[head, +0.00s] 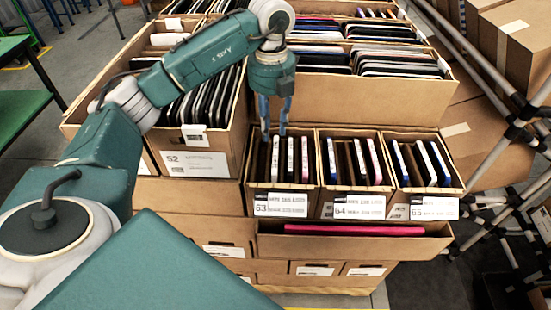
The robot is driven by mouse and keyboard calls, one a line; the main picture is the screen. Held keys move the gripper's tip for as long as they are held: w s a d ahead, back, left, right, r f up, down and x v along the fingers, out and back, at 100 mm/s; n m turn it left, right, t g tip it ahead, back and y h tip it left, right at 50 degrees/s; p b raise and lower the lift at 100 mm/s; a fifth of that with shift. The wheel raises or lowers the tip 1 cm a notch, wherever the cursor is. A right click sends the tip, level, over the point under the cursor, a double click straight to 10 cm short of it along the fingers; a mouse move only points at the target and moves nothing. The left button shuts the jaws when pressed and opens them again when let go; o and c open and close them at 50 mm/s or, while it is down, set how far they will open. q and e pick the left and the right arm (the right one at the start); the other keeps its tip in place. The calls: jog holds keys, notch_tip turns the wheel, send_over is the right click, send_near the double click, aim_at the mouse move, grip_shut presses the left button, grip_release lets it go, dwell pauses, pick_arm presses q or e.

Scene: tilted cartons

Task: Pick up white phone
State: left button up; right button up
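My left gripper (274,130) points straight down over the left part of carton 63 (282,188). Its two fingers are apart, with a gap between them, and the tips are close to the upper edges of the upright devices there. I cannot tell if they touch one. Carton 63 holds several thin devices on edge. A pale one (276,158) stands below the fingers, and a white one (290,160) stands just right of them. Which one is the task's white phone I cannot tell. My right gripper is not in view.
Carton 64 (349,190) and carton 65 (427,190) stand close on the right, with more upright devices. Carton 52 (195,163) is at the left. A lower tray holds a pink item (354,230). Metal tube racks (490,75) crowd the right side.

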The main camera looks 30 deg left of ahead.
aim_at(274, 151)
pick_arm(q)
jog(key=f+p, duration=0.1)
jog(key=f, duration=0.3)
jog(key=f+p, duration=0.1)
jog(key=f, duration=0.2)
jog(key=shift+s+d+p, duration=0.3)
jog(key=shift+d, duration=0.1)
jog(key=shift+f, duration=0.6)
jog(key=shift+w, duration=0.1)
grip_shut()
